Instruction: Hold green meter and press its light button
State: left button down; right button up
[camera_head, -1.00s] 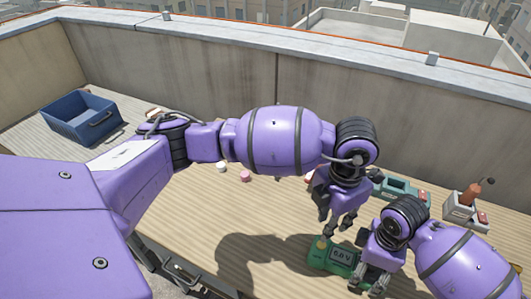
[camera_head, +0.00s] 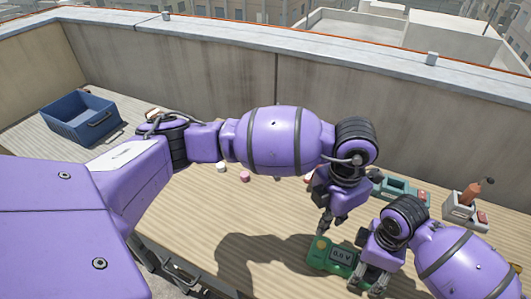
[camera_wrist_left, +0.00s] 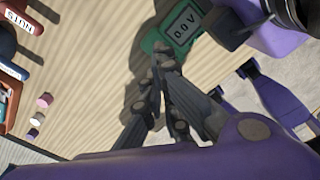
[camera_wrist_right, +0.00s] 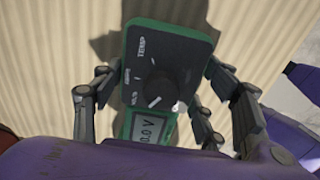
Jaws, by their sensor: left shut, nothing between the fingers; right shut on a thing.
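The green meter (camera_head: 343,269) lies at the front right of the wooden table, with a yellow round button (camera_head: 320,243) at its left end. Its display reads 0.0 V in the left wrist view (camera_wrist_left: 182,25). My right gripper (camera_head: 370,282) is shut on the meter; in the right wrist view its fingers flank the meter's body (camera_wrist_right: 143,28) and black dial (camera_wrist_right: 155,88). My left gripper (camera_head: 323,231) is shut and empty, fingertips pointing down just above the button end. In the left wrist view its tips hide the button, so contact cannot be told.
A blue bin (camera_head: 67,127) stands at the far left. A teal tray (camera_head: 398,186) and a grey holder with an orange-brown tool (camera_head: 458,209) stand behind at the right. Small pink (camera_head: 245,176) and white (camera_head: 221,167) pieces lie mid-table. A parapet wall (camera_head: 200,75) bounds the back.

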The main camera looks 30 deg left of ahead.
dwell(0.5)
pick_arm(q)
jog(key=shift+n+g+h, duration=0.4)
jog(key=shift+g, duration=0.3)
jog(key=s+f, duration=0.3)
jog(key=s+a+f, duration=0.1)
jog(key=s+f, duration=0.1)
jog(key=w+n+t+h, duration=0.1)
jog(key=r+n+t+h, duration=0.1)
jog(key=n+t+h, duration=0.1)
jog(key=w+a+n+t+h, duration=0.1)
jog(key=n+t+h, duration=0.1)
jog(key=shift+w+r, duration=0.2)
jog(key=shift+w, duration=0.15)
jog(key=w+r+t, duration=0.3)
jog(key=w+r, duration=0.1)
jog(key=n, duration=0.1)
send_over(317, 237)
jog(key=shift+h, duration=0.4)
jog(key=shift+f, duration=4.05)
jog(key=shift+f, duration=0.1)
